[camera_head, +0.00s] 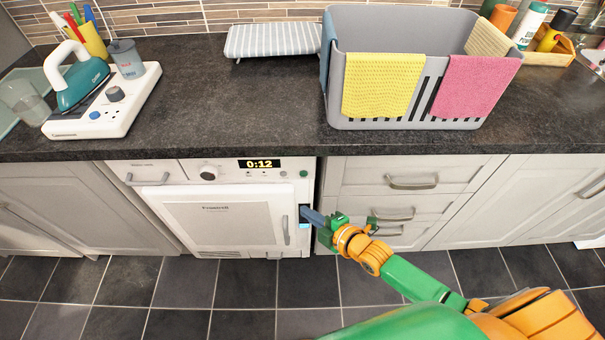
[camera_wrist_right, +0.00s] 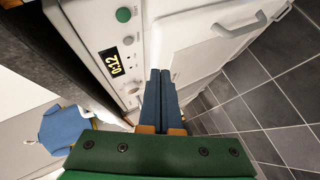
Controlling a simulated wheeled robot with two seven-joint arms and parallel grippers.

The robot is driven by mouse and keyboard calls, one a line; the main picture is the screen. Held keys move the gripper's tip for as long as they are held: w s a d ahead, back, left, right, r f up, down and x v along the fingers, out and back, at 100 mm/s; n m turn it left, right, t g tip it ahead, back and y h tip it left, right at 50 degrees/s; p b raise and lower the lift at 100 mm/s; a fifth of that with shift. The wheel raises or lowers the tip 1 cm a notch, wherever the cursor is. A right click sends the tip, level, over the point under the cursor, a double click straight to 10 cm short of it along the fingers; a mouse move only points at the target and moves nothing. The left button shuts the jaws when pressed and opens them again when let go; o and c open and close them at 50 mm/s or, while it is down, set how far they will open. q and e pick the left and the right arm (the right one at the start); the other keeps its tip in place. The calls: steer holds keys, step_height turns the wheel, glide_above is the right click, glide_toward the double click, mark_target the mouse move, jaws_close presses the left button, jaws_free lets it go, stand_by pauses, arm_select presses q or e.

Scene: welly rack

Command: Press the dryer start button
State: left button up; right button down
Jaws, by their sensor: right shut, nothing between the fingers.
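The white dryer (camera_head: 215,215) is built in under the counter. In the right wrist view the green button (camera_wrist_right: 123,14) and display (camera_wrist_right: 112,61) show clearly. My right gripper (camera_head: 306,214) is shut and empty, at the right edge of the dryer door, below the green button. Its blue fingers (camera_wrist_right: 161,85) show side by side in the wrist view, apart from the button. My left gripper is not in view.
The dark countertop (camera_head: 230,105) overhangs above the panel. A grey basket (camera_head: 345,20) with yellow and pink cloths stands on it, and an iron (camera_head: 75,85) is at left. Drawers (camera_head: 410,180) flank the dryer on the right. Dark tiled floor (camera_head: 240,285) is clear below.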

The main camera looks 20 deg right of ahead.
mark_target(303, 174)
steer(key=w+d+b, duration=0.2)
steer(key=w+b, duration=0.5)
steer(key=w, duration=0.1)
steer(key=shift+w+d+b, duration=0.25)
steer(key=shift+b, duration=0.05)
stand_by(1.8)
steer(key=shift+w+d+b, duration=0.15)
steer(key=shift+w+b, duration=0.25)
steer(key=shift+b, duration=0.05)
